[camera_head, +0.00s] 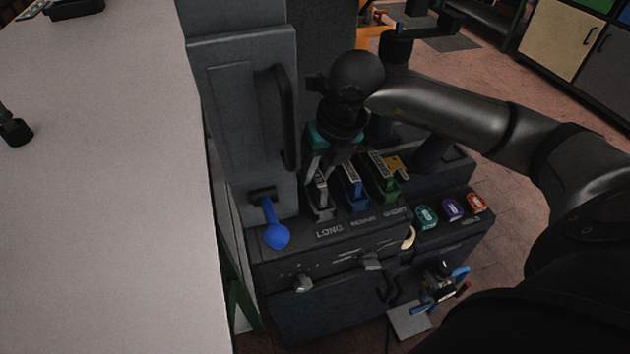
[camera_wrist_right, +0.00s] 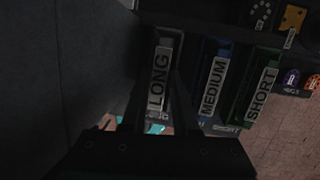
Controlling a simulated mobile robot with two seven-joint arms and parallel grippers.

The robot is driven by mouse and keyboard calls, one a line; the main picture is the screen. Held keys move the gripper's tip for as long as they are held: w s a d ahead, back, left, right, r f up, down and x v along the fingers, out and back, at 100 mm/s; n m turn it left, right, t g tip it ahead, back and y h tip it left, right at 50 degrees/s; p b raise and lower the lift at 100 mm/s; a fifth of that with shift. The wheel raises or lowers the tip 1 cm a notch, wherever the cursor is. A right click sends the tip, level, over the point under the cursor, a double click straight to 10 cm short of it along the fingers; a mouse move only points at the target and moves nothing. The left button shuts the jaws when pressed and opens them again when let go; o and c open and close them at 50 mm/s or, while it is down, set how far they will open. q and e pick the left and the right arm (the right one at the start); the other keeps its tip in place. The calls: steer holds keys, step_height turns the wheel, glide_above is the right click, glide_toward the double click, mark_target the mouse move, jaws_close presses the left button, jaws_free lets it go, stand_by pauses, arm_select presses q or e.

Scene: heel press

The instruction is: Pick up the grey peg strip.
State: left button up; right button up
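The grey peg strip (camera_head: 322,194), labelled LONG, stands upright in the leftmost slot of the dark machine's holder. It also shows in the right wrist view (camera_wrist_right: 160,76). My right gripper (camera_head: 321,172) reaches down onto it from above. In the right wrist view its two dark fingers (camera_wrist_right: 160,98) lie on either side of the LONG label. Whether they touch the strip cannot be seen.
A blue MEDIUM strip (camera_head: 350,187) and a green SHORT strip (camera_head: 382,182) stand close to the right. A blue-knobbed lever (camera_head: 276,236) is at the left front. A tall grey housing (camera_head: 240,110) rises behind. A white tabletop (camera_head: 100,200) lies left.

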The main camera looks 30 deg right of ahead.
jaws_close()
stand_by(0.4)
steer(key=shift+r+p, duration=0.45)
step_height(320, 180, up, 3)
steer(key=shift+w+a+r, duration=0.1)
steer(key=s+a+p, duration=0.3)
steer(key=s+p, duration=0.4)
steer(key=s, duration=0.1)
steer(key=s+a+p, duration=0.4)
steer(key=s+p, duration=0.2)
steer(key=s, duration=0.3)
steer(key=shift+w+d+r+p, duration=0.1)
steer(key=shift+d+r+p, duration=0.05)
steer(key=shift+r+p, duration=2.4)
